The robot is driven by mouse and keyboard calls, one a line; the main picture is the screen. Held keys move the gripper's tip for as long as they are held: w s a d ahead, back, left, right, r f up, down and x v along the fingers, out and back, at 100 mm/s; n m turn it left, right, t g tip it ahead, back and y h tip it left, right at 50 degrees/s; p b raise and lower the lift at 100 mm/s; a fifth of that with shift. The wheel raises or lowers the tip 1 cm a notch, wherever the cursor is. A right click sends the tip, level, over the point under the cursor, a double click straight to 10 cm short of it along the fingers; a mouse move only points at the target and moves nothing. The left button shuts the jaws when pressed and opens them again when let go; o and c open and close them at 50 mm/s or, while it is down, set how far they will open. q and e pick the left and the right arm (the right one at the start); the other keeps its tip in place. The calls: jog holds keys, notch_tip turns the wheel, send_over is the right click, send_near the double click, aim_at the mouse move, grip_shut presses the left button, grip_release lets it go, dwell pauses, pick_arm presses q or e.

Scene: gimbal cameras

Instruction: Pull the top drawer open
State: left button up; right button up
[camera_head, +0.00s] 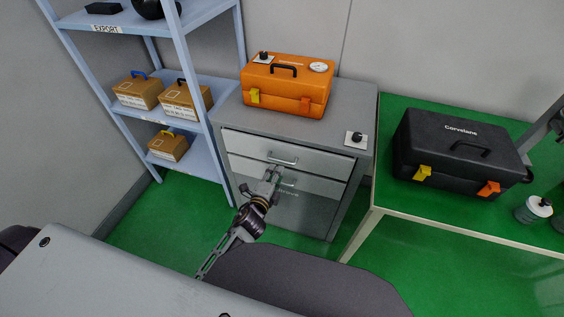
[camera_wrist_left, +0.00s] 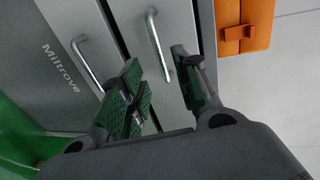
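The grey cabinet (camera_head: 230,112) has pale drawer fronts. The top drawer (camera_head: 245,146) has a metal bar handle (camera_head: 281,160), and a second handle (camera_head: 287,182) is on the drawer below. My left gripper (camera_head: 272,175) is in front of the drawers, near the two handles. In the left wrist view, turned sideways, the top handle (camera_wrist_left: 154,45) shows beyond the two spread fingers of my left gripper (camera_wrist_left: 162,88), its near end between them in the picture. The gripper is open; I cannot tell whether it touches the handle. The lower handle (camera_wrist_left: 86,62) lies further left. My right gripper is not in view.
An orange case (camera_head: 290,85) and a small knobbed plate (camera_head: 355,139) are on the cabinet top. A shelf rack (camera_head: 215,97) with several boxes stands left. A green table (camera_head: 392,196) on the right bears a black case (camera_head: 457,150). A dark chair-like shape (camera_head: 310,280) is in front.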

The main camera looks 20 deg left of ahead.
aim_at(282, 161)
pick_arm(q)
jog(key=shift+x, duration=4.25)
grip_shut()
